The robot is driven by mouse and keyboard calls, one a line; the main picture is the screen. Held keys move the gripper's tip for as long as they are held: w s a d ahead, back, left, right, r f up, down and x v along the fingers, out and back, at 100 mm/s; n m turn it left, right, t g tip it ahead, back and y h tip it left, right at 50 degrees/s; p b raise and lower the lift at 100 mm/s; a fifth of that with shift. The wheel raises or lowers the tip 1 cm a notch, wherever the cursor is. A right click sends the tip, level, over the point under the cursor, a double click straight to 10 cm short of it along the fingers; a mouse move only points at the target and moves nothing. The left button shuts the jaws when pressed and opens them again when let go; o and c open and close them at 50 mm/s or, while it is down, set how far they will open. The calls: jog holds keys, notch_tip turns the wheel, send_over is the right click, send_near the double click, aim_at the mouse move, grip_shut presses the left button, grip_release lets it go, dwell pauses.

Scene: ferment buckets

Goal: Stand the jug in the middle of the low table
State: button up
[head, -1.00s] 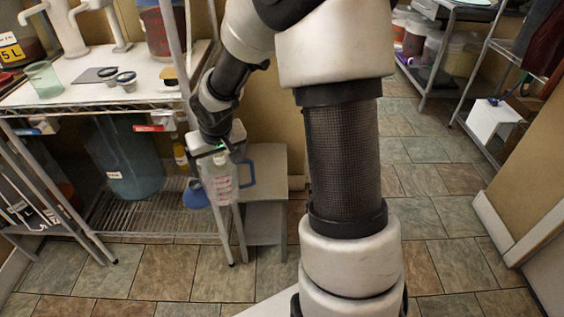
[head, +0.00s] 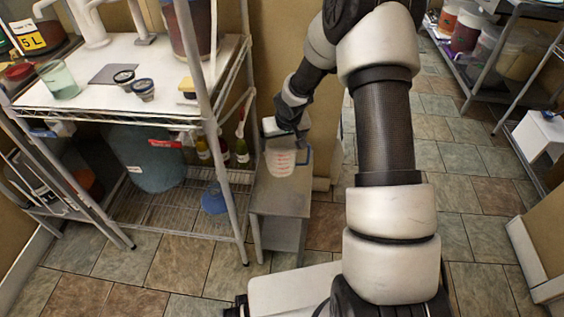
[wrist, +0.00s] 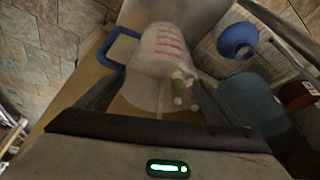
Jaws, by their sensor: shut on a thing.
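The jug (head: 280,163) is clear plastic with red markings and a blue handle. In the head view it is upright or nearly so, in front of the back part of the low table (head: 281,203), a small grey stand. I cannot tell whether its base touches the top. My gripper (head: 286,140) is shut on the jug from above and behind. In the wrist view the jug (wrist: 165,50) lies between the dark fingers, its blue handle to the left. The low table's front top looks bare.
A wire rack with a white top (head: 160,75) stands close on the table's left, its post (head: 228,190) near the table edge. Bottles (head: 222,150) and a blue funnel-like thing (head: 214,201) are on its lower shelf. Tiled floor (head: 450,220) is open at right.

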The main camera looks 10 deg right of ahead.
notch_tip(320, 180, down, 6)
jog(key=shift+f+b, duration=0.25)
jog(key=shift+b, duration=0.6)
jog(key=shift+f, duration=0.1)
jog(key=shift+f, duration=0.15)
jog(key=o, duration=1.3)
jog(key=shift+c, duration=0.2)
